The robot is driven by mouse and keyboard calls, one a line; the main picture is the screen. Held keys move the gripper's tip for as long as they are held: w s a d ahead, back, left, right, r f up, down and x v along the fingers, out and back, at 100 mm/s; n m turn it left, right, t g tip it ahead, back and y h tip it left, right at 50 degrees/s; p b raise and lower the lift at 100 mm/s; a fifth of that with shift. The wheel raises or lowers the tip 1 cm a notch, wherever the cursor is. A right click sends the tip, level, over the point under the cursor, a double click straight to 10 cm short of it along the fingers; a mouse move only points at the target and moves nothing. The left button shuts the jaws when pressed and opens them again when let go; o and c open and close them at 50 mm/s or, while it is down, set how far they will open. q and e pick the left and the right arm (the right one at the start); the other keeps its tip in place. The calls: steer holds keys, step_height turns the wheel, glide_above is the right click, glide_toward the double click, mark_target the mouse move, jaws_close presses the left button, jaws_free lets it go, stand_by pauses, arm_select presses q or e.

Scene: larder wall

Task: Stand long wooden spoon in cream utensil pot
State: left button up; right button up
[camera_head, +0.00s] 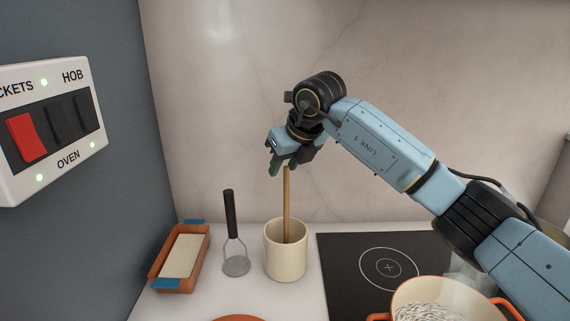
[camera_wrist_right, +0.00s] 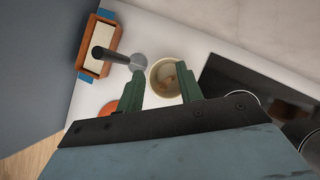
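The long wooden spoon (camera_head: 287,205) stands nearly upright in the cream utensil pot (camera_head: 285,262), its lower end inside and hidden by the wall. In the right wrist view a brown part of the spoon (camera_wrist_right: 170,81) shows inside the pot (camera_wrist_right: 155,88). My right gripper (camera_head: 275,167) is just above the pot, at the top of the spoon handle, whose upper end is hidden by it. In the wrist view its green fingers (camera_wrist_right: 160,70) are wide apart, with nothing visibly clamped between them. My left gripper is not in view.
A potato masher (camera_head: 231,215) stands left of the pot, beside an orange dish (camera_head: 158,272) with blue handles. To the right is a black hob (camera_head: 340,262) with an orange-handled pan (camera_head: 400,293). A switch panel (camera_head: 90,130) is on the left wall.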

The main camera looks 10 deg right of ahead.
steer(key=v, duration=1.3)
steer(key=shift+r+b, duration=0.15)
steer(key=shift+b, duration=0.25)
